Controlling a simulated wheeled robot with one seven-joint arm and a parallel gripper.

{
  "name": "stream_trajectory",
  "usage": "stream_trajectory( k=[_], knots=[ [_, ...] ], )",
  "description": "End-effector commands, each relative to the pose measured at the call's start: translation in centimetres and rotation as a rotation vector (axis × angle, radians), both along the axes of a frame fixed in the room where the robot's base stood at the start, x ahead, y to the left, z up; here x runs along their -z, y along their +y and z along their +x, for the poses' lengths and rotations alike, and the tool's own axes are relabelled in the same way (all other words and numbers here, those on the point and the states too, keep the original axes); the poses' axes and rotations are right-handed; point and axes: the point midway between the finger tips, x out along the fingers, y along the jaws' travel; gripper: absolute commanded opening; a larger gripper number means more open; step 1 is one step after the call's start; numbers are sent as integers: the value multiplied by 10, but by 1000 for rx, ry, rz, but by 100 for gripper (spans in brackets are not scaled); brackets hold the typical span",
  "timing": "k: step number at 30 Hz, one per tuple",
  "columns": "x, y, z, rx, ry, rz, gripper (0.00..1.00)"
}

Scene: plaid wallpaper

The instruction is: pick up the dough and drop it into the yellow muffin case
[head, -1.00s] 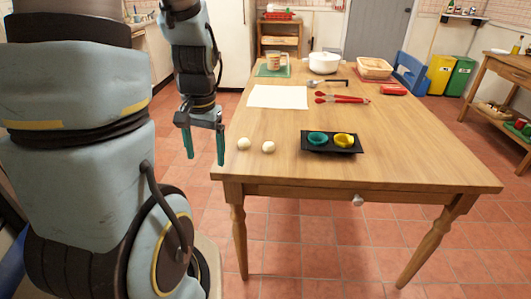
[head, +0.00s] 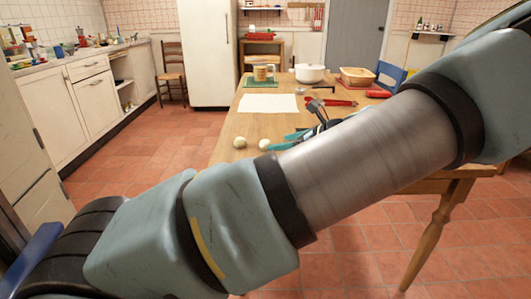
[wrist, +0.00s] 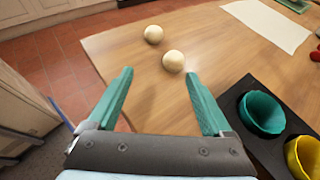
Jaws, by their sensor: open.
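Two pale dough balls lie on the wooden table near its left edge. In the wrist view the nearer ball (wrist: 173,61) is just beyond my open fingertips, a little right of midway, and the farther ball (wrist: 153,34) is up and left of it. The head view shows them too, one at the left (head: 240,142) and one (head: 264,144) near my fingertips. My gripper (wrist: 158,75) is open and empty; its teal fingers also show in the head view (head: 285,139). The yellow muffin case (wrist: 303,155) and a teal case (wrist: 262,112) sit in a black tray (wrist: 232,98). My arm hides the tray in the head view.
A white sheet (head: 268,104) lies beyond the dough. A white pot (head: 310,73), a basket (head: 357,76) and red-handled tools (head: 331,102) stand or lie farther back. The table (wrist: 140,97) is bare around the dough.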

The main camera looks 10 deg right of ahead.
Motion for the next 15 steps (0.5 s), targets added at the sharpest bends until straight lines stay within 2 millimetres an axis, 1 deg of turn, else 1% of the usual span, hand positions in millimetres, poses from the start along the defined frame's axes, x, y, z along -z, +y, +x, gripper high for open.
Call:
stream_trajectory(
  k=[1, 4, 12, 15],
  knots=[
    [-2, -11, -2, 33, -13, 28, 85],
    [-6, -18, 1, 64, -23, 59, 85],
    [8, 2, 31, 66, -25, 63, 85],
    [12, 6, 38, 68, -24, 61, 85]
  ],
)
